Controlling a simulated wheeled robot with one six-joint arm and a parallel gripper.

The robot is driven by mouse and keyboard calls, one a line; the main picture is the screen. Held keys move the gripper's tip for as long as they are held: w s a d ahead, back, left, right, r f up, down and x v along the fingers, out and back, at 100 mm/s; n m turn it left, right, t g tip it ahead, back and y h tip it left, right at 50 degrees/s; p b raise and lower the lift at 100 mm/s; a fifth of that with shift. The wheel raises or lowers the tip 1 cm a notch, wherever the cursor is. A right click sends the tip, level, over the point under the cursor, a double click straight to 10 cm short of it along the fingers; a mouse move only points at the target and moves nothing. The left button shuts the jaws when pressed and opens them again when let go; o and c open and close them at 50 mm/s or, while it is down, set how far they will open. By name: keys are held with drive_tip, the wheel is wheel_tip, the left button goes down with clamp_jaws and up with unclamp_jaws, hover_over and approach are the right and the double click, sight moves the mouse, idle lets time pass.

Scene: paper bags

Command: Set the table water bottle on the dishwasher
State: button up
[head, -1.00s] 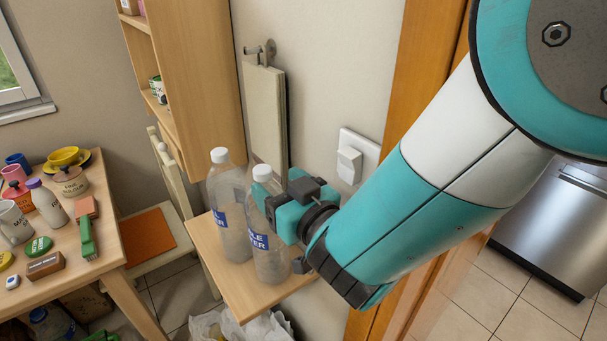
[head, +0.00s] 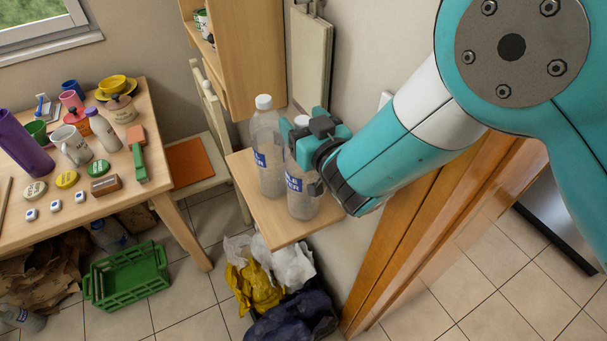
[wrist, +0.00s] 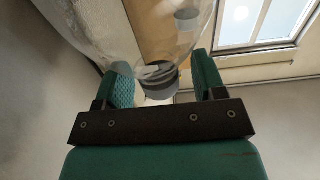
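Two clear water bottles with white caps and blue labels stand upright on a small wooden wall shelf (head: 245,185), a left bottle (head: 268,150) and a right bottle (head: 302,203). My gripper (head: 300,130) is at the top of the right bottle and partly covers its cap and shoulder. In the wrist view, a clear bottle (wrist: 140,25) reaches between the two spread green fingers, its neck and grey-looking cap between them with gaps beside it. Contact with the shoulder is hard to judge. A steel-fronted appliance (head: 560,215), likely the dishwasher, shows partly at the right edge; its top is hidden.
A crowded wooden table (head: 165,190) stands at left beside a chair with an orange seat (head: 190,165). A green crate (head: 128,278) and filled bags (head: 255,285) lie on the floor. A wooden door frame (head: 420,240) runs beside my arm. Tiled floor is clear at right.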

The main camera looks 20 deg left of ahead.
clamp_jaws()
drive_tip(key=shift+r, duration=0.2)
drive_tip(key=shift+r, duration=0.1)
